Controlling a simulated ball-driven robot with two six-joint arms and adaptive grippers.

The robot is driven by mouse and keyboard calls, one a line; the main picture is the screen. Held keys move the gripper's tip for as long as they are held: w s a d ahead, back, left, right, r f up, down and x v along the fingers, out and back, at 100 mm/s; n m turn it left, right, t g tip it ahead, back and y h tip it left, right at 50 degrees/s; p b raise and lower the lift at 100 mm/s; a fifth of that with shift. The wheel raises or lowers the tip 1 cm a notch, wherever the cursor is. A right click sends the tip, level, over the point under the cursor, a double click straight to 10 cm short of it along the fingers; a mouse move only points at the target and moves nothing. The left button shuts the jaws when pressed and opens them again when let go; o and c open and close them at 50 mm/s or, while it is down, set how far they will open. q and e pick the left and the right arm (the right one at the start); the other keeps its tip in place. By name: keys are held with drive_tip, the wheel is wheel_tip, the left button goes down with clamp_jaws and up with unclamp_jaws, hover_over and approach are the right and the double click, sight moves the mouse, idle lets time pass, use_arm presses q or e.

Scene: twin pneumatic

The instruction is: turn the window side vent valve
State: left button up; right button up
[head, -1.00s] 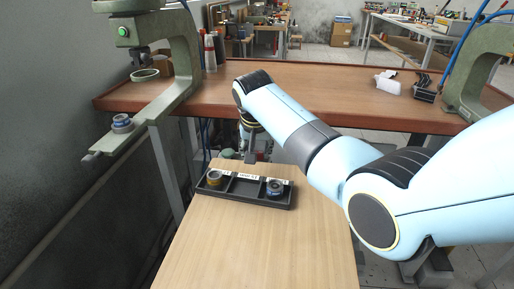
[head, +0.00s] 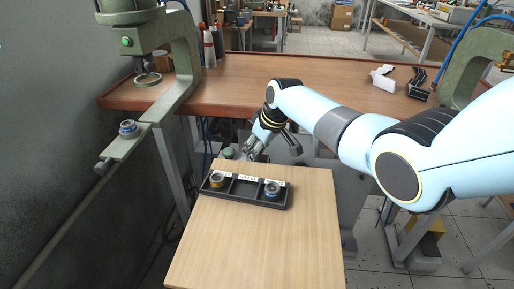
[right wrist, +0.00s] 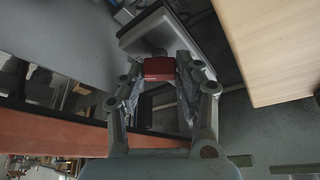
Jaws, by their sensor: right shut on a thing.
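A small red block (right wrist: 159,69), which looks like the vent valve's handle, sits between the fingertips of my right gripper in the right wrist view. My right gripper (right wrist: 160,82) is shut on it, with one finger on each side. A grey fitting (right wrist: 150,42) lies just behind the red block. In the head view my right gripper (head: 252,150) is tilted down and left, just beyond the black tray and below the front edge of the brown bench. The red block cannot be made out there. My left gripper is not in view.
The black tray (head: 246,203) on the light wooden table (head: 250,250) holds two round parts. The brown bench (head: 290,85) stands behind, with a green press (head: 185,65) at its left and another (head: 470,65) at its right. The table's near part is clear.

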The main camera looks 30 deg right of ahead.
drive_tip(key=n, duration=0.1)
drive_tip(key=n+y+b, duration=0.1)
drive_tip(key=n, duration=0.1)
drive_tip(key=shift+w+d+f+n+g, duration=0.1)
drive_tip(key=shift+n+g, duration=0.2)
drive_tip(key=shift+n+g+y+b, duration=0.55)
drive_tip(key=shift+n+b, duration=0.8)
drive_tip(key=shift+n, duration=0.35)
drive_tip(key=o, duration=1.1)
drive_tip(key=shift+o, duration=0.2)
drive_tip(key=v, duration=1.2)
